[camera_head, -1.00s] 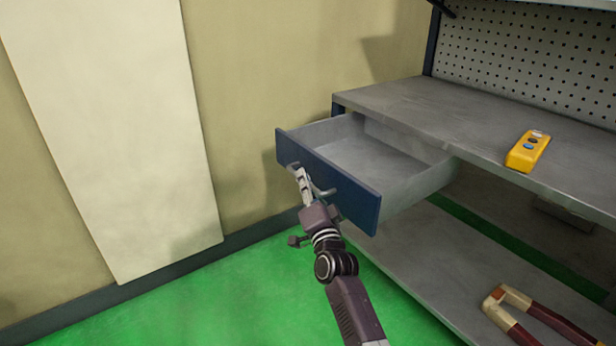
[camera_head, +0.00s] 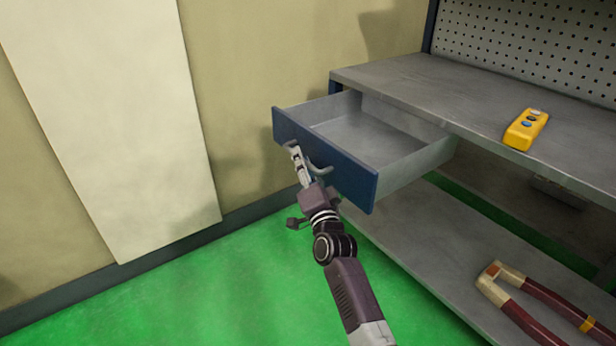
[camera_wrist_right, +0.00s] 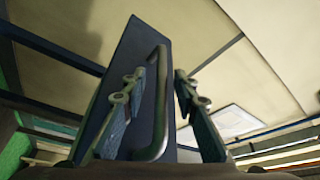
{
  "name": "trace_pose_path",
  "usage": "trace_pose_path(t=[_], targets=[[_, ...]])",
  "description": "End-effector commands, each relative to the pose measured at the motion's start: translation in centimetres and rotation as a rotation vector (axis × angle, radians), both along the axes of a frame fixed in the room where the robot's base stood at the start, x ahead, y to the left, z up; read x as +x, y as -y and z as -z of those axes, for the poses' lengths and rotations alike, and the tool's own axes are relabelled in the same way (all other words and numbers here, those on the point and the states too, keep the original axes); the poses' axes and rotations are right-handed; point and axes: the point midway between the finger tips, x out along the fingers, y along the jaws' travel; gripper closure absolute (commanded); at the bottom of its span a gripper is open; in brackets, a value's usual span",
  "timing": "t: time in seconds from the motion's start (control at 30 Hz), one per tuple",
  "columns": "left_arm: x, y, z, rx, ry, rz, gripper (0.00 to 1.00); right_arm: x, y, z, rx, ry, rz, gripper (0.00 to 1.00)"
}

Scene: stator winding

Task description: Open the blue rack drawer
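The blue-fronted drawer (camera_head: 348,179) of the grey rack stands pulled out, with its empty grey inside showing in the head view. Its front also shows in the wrist view (camera_wrist_right: 143,45). My right gripper (camera_head: 294,150) is at the outer face of the drawer front, by the metal handle (camera_head: 320,170). In the right wrist view the two fingers of my right gripper (camera_wrist_right: 159,78) are apart, with the bar handle (camera_wrist_right: 161,100) between them and a gap visible on the right side. Contact on the left side is unclear. My left gripper is out of view.
A yellow control box (camera_head: 525,130) lies on the rack's upper shelf (camera_head: 450,95). A red-handled tool (camera_head: 540,305) lies on the lower shelf (camera_head: 410,235). A pale panel (camera_head: 110,120) is on the wall at left. The green floor (camera_head: 230,290) before the drawer is clear.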

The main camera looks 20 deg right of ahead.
Motion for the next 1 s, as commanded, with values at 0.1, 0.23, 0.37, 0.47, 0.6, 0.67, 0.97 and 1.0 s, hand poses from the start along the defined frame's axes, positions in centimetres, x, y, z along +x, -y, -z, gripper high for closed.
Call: trace_pose_path(t=[0.1, 0.23, 0.37, 0.47, 0.6, 0.67, 0.97, 1.0], targets=[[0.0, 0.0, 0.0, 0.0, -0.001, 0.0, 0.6, -2.1, 0.0, 0.6, 0.001, -0.002, 0.001, 0.73], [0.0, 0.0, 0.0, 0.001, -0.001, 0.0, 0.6, -4.8, 0.1, 1.2, 0.001, -0.003, 0.0, 0.73], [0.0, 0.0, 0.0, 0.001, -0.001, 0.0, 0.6, -7.4, 0.0, 1.8, 0.001, -0.004, 0.0, 0.73], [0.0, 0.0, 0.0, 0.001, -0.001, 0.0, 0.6, -8.9, 0.0, 2.0, 0.001, -0.002, 0.0, 0.73], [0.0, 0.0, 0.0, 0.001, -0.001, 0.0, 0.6, -10.3, 0.1, 2.3, 0.0, -0.001, 0.001, 0.73], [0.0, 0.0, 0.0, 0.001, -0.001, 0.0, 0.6, -10.6, 0.1, 2.3, 0.0, -0.001, 0.001, 0.73], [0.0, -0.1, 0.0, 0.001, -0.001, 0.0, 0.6, -10.8, 0.1, 2.3, 0.0, -0.001, 0.001, 0.73], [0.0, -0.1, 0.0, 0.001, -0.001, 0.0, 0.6, -10.8, 0.1, 2.3, 0.0, -0.001, 0.001, 0.73]])
